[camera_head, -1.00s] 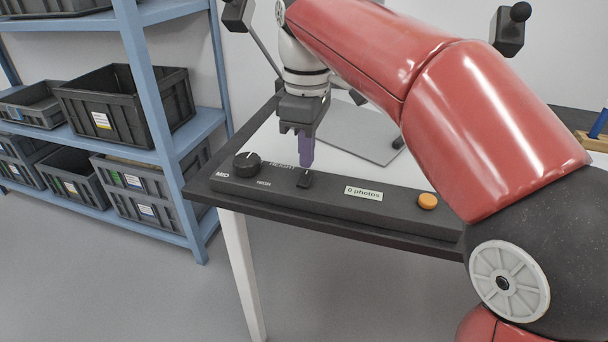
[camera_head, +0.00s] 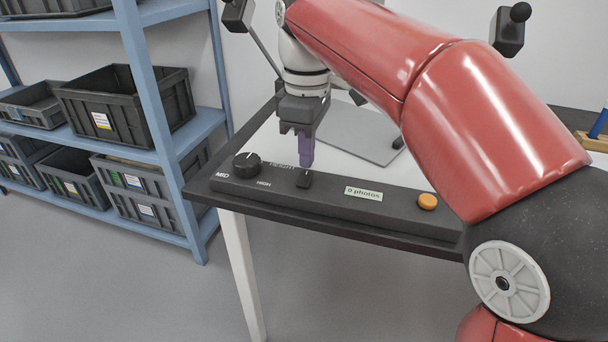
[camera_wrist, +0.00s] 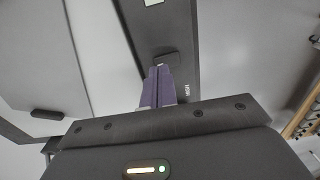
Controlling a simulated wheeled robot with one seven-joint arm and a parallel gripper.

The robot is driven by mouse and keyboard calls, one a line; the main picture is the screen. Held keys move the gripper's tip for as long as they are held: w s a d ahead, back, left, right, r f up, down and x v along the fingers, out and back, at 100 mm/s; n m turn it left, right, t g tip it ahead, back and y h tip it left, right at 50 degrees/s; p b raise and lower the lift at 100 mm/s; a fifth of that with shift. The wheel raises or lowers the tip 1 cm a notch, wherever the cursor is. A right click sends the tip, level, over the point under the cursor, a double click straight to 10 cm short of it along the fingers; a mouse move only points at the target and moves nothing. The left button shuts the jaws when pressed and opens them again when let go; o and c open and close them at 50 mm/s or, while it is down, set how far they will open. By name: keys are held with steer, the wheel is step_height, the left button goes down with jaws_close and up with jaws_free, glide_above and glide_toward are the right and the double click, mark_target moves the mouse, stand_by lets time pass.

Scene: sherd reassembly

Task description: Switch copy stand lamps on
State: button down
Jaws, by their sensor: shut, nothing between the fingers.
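The black control panel (camera_head: 330,204) runs along the table's front edge. It carries a round knob (camera_head: 246,164) at left, a small black rocker switch (camera_head: 304,180), a "0 photos" display (camera_head: 363,193) and an orange button (camera_head: 427,201). My gripper (camera_head: 305,164) points down with its purple fingers shut and empty, just above and behind the switch. In the wrist view the fingertips (camera_wrist: 158,70) lie close to the switch (camera_wrist: 166,58); I cannot tell whether they touch it. A copy stand lamp head (camera_head: 508,32) shows at upper right, dark, and another (camera_head: 236,14) at upper left.
A grey base plate (camera_head: 362,134) lies on the white table behind the panel. A blue shelf rack (camera_head: 150,90) with dark bins (camera_head: 128,104) stands at left. A wooden and blue item (camera_head: 596,138) sits at the far right.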

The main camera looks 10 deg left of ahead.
mark_target(307, 173)
steer(key=shift+f+b, duration=0.65)
steer(key=shift+f, duration=0.35)
stand_by(0.9)
step_height(307, 173, up, 5)
steer(key=p, duration=0.5)
steer(key=shift+r, duration=1)
